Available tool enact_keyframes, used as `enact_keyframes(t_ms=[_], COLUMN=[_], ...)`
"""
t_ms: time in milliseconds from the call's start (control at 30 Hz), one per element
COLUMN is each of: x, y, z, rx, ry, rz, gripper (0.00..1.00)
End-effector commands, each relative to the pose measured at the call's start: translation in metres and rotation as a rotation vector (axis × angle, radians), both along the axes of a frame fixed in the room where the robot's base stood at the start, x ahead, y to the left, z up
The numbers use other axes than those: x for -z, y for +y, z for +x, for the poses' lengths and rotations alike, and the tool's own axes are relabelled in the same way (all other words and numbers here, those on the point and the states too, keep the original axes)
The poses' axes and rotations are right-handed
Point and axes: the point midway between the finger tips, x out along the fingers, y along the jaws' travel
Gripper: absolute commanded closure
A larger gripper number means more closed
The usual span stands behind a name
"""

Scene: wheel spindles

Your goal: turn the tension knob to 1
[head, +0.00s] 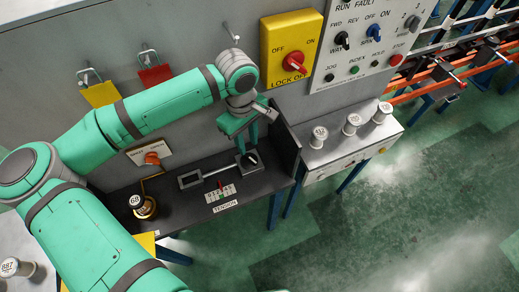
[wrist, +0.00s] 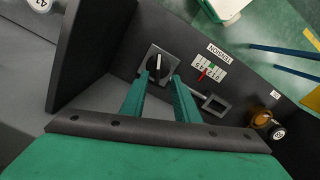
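The tension knob (wrist: 158,66) is a black round knob with a pale line on a grey square plate. It also shows in the head view (head: 250,159), partly covered by my gripper. My gripper (wrist: 159,77) is open, with one green finger on each side of the knob; I cannot tell whether they touch it. In the head view my gripper (head: 247,146) points down over the knob. A numbered scale card (head: 221,193) with a red pointer (head: 220,183) sits beside the knob, above the TENSION label (head: 226,207). The exact number pointed at is too small to read.
A dark upright panel (wrist: 92,55) stands close beside the knob. A grey slotted bar (head: 203,176) lies by the scale. A brass-based spindle (head: 144,205) stands left on the dark shelf. A yellow lock-off switch (head: 291,50) is on the wall above.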

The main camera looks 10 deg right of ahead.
Motion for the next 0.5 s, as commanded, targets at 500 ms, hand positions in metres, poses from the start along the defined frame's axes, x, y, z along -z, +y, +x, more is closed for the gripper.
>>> enact_keyframes(t_ms=[500], x=[0.060], y=[0.019], z=[0.017], rx=[-0.057], ry=[-0.030], rz=[0.042], gripper=[0.72])
